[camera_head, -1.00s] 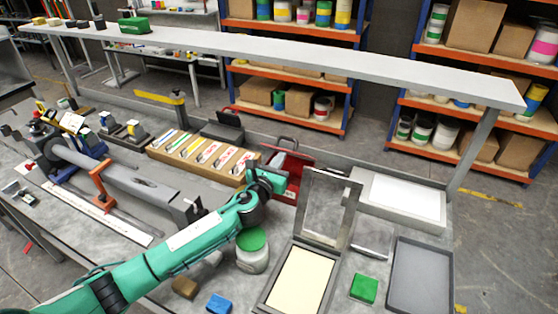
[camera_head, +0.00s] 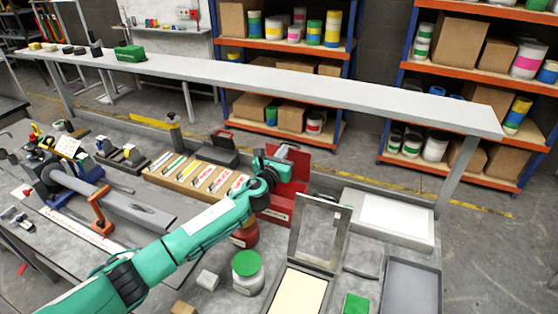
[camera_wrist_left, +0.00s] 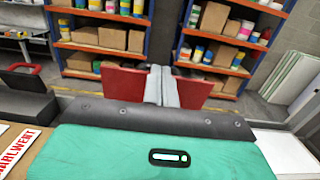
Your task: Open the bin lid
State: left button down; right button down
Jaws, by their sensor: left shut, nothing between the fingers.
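The red bin (camera_head: 277,215) stands at the back of the bench, with a pale label on its front, partly hidden by my left arm. Its red lid (camera_head: 298,165) stands up steeply at the back of the bin. My left gripper (camera_head: 283,152) is shut and empty, over the bin and in front of the raised lid. In the left wrist view, the shut fingers (camera_wrist_left: 161,86) point at the red lid (camera_wrist_left: 120,80), which shows on both sides of them. I cannot tell whether they touch it. My right gripper is not in view.
A green-lidded jar (camera_head: 247,272) and a red jar (camera_head: 245,234) stand below my left arm. A hinged frame (camera_head: 320,230) stands up right of the bin. A wooden rack (camera_head: 200,178) lies to its left. A long raised shelf (camera_head: 300,90) runs behind.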

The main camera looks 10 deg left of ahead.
pick_arm(q)
jog(key=shift+r+x, duration=0.15)
jog(key=shift+x, duration=0.65)
jog(key=shift+r+x, duration=0.1)
jog(key=shift+x, duration=0.7)
jog(key=shift+r, duration=0.1)
